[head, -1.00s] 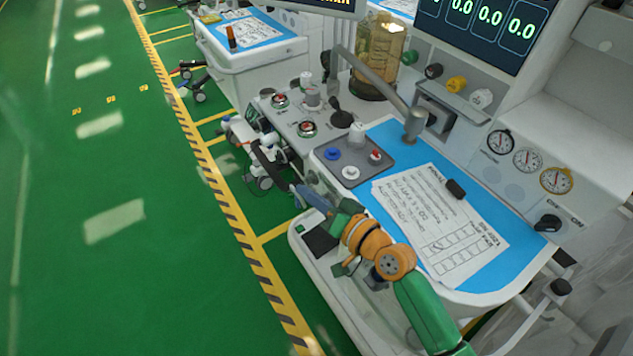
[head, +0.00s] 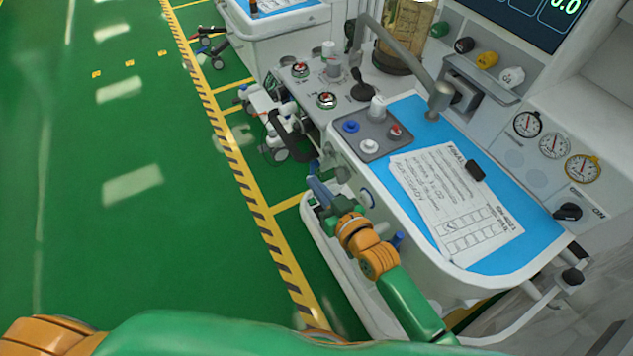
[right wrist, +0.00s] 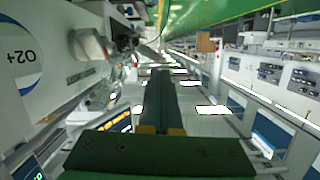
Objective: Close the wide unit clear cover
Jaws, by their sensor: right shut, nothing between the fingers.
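The wide unit (head: 545,250) is the white cart with a blue top at the right of the head view. I cannot clearly make out its clear cover. My right gripper (head: 317,187) is shut and empty beside the unit's front left side, below the grey tray of knobs; I cannot tell whether it touches anything. Its dark fingers (right wrist: 160,100) lie together in the right wrist view, with pale unit parts to their left. My left arm (head: 250,335) crosses the bottom of the head view, and its gripper is out of view.
A paper form (head: 455,205) lies on the blue top. A grey tray (head: 372,133) with knobs is near the right gripper. A metal arm (head: 400,60) stands over the unit. Another cart (head: 280,35) is behind. Green floor (head: 110,240) is open at left.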

